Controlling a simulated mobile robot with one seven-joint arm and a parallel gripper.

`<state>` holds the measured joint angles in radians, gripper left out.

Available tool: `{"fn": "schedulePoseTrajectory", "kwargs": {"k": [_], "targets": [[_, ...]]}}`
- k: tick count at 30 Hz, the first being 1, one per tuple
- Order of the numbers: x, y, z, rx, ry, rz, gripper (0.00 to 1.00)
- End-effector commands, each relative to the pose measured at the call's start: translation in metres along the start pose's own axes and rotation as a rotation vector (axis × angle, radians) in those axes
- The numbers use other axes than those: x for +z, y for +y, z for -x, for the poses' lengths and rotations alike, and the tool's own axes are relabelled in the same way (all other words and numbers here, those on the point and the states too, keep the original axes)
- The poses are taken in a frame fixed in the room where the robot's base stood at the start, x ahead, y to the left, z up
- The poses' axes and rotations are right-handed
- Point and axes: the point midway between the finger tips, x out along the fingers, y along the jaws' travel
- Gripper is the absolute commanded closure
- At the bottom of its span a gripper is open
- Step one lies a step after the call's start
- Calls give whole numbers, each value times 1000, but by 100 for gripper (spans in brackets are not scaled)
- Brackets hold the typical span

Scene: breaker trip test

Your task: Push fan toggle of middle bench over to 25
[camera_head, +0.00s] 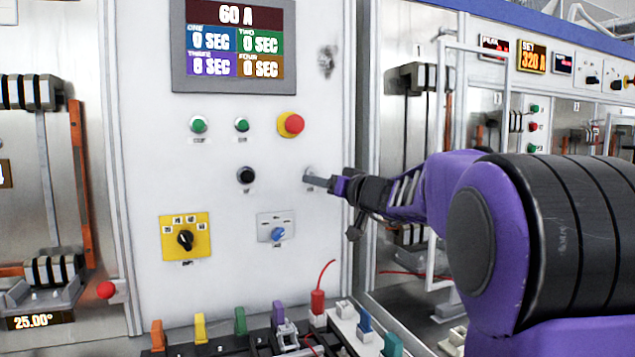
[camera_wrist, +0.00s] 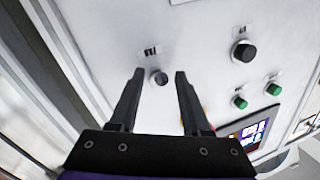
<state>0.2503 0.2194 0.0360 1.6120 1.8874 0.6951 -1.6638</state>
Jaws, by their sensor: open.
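The middle bench (camera_head: 140,130) is a white upright panel. A small grey toggle (camera_wrist: 159,77) with a dark tip sits on it under a label too blurred to read; by its place it seems to be the fan toggle. In the head view its mount (camera_head: 308,174) shows right of a black knob, partly hidden by my fingers. My gripper (camera_head: 316,181) is open at the panel's right side. In the wrist view my gripper (camera_wrist: 160,72) has one finger on each side of the toggle, with gaps. Whether the fingertips touch the panel, I cannot tell.
The black knob (camera_head: 246,175), green buttons (camera_head: 198,125) and a red stop button (camera_head: 291,124) are nearby. Below are a yellow rotary switch (camera_head: 186,239) and a blue knob (camera_head: 278,234). Coloured levers (camera_head: 240,321) stand in front. A left display (camera_head: 34,321) reads 25.00°.

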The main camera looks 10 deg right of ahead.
Motion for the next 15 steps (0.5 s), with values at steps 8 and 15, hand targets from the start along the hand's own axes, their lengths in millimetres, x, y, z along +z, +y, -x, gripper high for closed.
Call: {"fn": "schedulePoseTrajectory", "kwargs": {"k": [8, 15], "targets": [[0, -1, 0, 1, 0, 0, 52], [0, -1, 0, 0, 0, 0, 81]]}}
